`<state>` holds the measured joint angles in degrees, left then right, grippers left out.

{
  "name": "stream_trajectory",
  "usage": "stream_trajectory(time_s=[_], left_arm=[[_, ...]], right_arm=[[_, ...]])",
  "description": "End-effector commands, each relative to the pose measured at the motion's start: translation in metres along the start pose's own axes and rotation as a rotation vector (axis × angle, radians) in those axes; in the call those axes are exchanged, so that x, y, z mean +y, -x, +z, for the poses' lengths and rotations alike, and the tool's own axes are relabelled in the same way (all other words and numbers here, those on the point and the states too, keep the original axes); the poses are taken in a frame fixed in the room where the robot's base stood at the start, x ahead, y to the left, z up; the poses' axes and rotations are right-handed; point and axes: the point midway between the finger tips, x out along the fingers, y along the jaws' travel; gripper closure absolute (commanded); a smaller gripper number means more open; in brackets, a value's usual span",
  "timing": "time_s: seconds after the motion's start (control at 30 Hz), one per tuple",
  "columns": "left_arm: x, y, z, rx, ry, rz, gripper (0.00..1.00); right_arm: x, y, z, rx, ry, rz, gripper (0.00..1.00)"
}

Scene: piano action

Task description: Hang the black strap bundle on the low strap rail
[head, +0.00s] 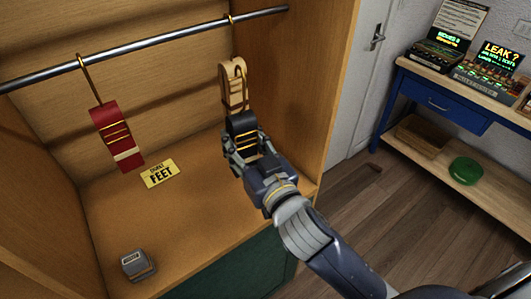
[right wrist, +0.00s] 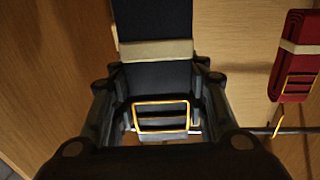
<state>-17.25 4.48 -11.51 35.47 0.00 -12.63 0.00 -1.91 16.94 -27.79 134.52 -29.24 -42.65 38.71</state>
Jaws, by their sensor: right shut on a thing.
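The black strap bundle (head: 241,124) is between the fingers of my right gripper (head: 243,142), which is shut on it inside the wooden cabinet. In the right wrist view the black bundle (right wrist: 155,82) shows a pale band and gold buckle frames. The low strap rail (head: 165,37) is a metal bar crossing the cabinet above the gripper. A thin hook stands above the black bundle, in front of the tan bundle (head: 232,92); it appears below the rail and apart from it. My left gripper is not in view.
A red strap bundle (head: 118,135) hangs from the rail at the left; the tan one hangs at the right, close behind the black bundle. A yellow sign (head: 160,173) and a small grey block (head: 137,264) rest on the cabinet floor. The rail between the hanging bundles is free.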

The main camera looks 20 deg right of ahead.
Motion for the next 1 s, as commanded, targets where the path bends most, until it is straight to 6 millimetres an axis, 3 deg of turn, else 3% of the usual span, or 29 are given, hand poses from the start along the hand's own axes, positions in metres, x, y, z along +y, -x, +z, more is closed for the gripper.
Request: stream_trajectory(time_s=[0.03,0.1,0.4,0.67,1.0], left_arm=[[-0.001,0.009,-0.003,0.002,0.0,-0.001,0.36],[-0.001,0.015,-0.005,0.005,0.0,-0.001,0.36],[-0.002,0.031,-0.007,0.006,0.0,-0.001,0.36],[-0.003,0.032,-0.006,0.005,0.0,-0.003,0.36],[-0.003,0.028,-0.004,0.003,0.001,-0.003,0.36]], right_arm=[[-0.009,-0.008,-0.02,0.01,0.006,-0.023,0.88],[-0.021,-0.017,-0.035,0.007,0.011,-0.052,0.88],[-0.057,-0.038,-0.072,-0.008,0.027,-0.133,0.88],[-0.063,-0.045,-0.076,-0.013,0.031,-0.146,0.88],[-0.067,-0.07,-0.075,-0.011,0.031,-0.145,0.88]])
